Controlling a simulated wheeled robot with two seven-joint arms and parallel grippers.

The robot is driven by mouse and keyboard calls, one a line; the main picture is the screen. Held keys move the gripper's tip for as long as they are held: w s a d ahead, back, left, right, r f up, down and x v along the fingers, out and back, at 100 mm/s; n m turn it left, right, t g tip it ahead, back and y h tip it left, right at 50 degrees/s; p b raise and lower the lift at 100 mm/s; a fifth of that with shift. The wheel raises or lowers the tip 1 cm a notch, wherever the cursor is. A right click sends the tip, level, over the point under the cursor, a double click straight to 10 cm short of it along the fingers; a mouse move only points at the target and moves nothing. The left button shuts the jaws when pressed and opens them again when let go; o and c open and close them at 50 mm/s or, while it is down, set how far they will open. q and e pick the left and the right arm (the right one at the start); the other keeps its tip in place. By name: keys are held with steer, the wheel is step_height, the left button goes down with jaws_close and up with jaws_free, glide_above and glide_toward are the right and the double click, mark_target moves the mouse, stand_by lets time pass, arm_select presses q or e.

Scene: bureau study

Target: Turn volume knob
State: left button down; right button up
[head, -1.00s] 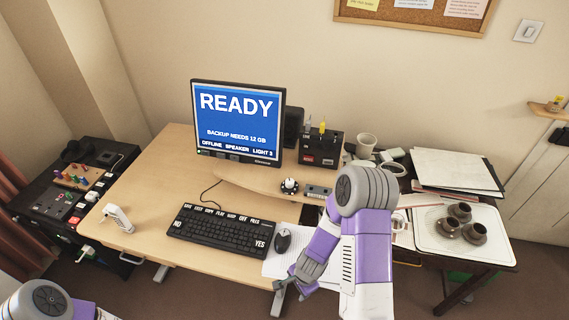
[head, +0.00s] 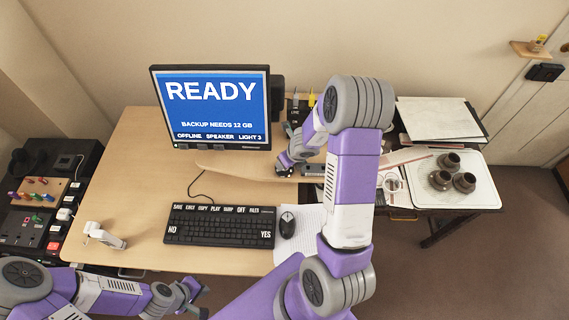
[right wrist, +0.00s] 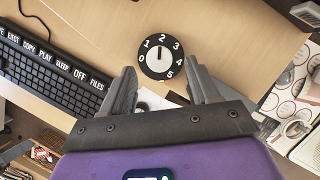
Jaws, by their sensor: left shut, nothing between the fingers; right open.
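The volume knob (right wrist: 161,57) is a round black dial numbered 0 to 5 with a white centre; a thin mark on it seems to point near the 2. My right gripper (right wrist: 160,71) is open, its two fingers on either side of the dial's lower part in the picture, with no clear contact. In the head view, my right gripper (head: 286,160) is over the raised shelf and hides the knob. My left gripper (head: 197,300) is shut and empty, low in front of the desk.
The monitor (head: 212,105) reads READY, with LIGHT 3 below. A keyboard (head: 220,226) and mouse (head: 287,224) lie in front of the shelf (head: 235,165). A tray (head: 480,190) with brown cups is at right. The desk's left part is mostly clear.

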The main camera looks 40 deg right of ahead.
arm_select(q)
steer(key=shift+w+f+b, duration=0.1)
steer(key=shift+f+b, duration=0.55)
steer(key=shift+f, duration=0.35)
arm_select(e)
steer(key=shift+x, duration=1.65)
steer(key=c, duration=1)
arm_select(q)
steer(key=shift+r, duration=0.15)
